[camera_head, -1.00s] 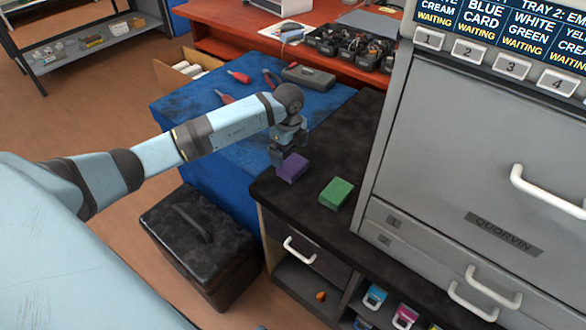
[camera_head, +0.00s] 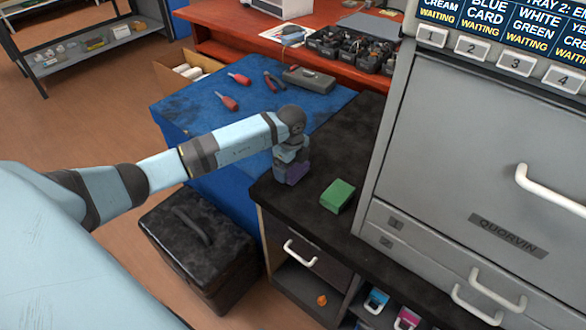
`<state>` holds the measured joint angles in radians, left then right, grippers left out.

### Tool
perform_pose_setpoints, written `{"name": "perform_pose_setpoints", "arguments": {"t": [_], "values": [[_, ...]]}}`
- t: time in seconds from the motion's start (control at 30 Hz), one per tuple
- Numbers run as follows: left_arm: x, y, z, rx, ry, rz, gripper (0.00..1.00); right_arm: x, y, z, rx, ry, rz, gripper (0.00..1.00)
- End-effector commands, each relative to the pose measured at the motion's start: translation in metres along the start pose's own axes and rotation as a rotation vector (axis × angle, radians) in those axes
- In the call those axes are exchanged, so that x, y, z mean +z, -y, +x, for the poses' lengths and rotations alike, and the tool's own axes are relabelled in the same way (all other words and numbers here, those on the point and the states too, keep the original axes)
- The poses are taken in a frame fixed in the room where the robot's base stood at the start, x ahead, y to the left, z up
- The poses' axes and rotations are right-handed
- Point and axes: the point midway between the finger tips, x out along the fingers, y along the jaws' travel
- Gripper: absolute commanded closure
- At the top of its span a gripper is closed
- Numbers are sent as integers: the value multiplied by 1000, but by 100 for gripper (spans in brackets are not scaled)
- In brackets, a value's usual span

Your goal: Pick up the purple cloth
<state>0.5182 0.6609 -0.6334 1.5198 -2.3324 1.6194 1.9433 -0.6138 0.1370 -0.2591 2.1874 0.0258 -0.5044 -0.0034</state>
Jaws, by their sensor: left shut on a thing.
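The purple cloth (camera_head: 296,174) is a small folded block at the left end of the black counter (camera_head: 345,150). My left gripper (camera_head: 287,169) is down at the cloth and shut on it; the wrist hides part of the cloth. The cloth appears to be at the counter surface, and I cannot tell if it is lifted. My right gripper is not in view.
A green block-like cloth (camera_head: 338,196) lies just right of the purple one. The grey machine (camera_head: 480,150) stands at the right. Left of the counter is a blue surface (camera_head: 320,105) with red-handled tools. A black case (camera_head: 200,245) sits on the floor.

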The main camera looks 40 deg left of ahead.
Motion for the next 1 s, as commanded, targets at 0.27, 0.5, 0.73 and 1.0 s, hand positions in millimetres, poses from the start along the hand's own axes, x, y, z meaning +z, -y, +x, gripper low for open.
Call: {"name": "perform_pose_setpoints", "arguments": {"t": [0.27,0.5,0.73,1.0], "values": [[0,0,-11,-2,0,0,33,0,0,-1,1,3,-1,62],[1,1,-56,-4,1,1,33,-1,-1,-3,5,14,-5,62],[1,1,-124,-5,2,1,33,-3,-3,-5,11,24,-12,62],[0,0,-181,-2,1,-1,33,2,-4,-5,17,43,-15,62]]}}
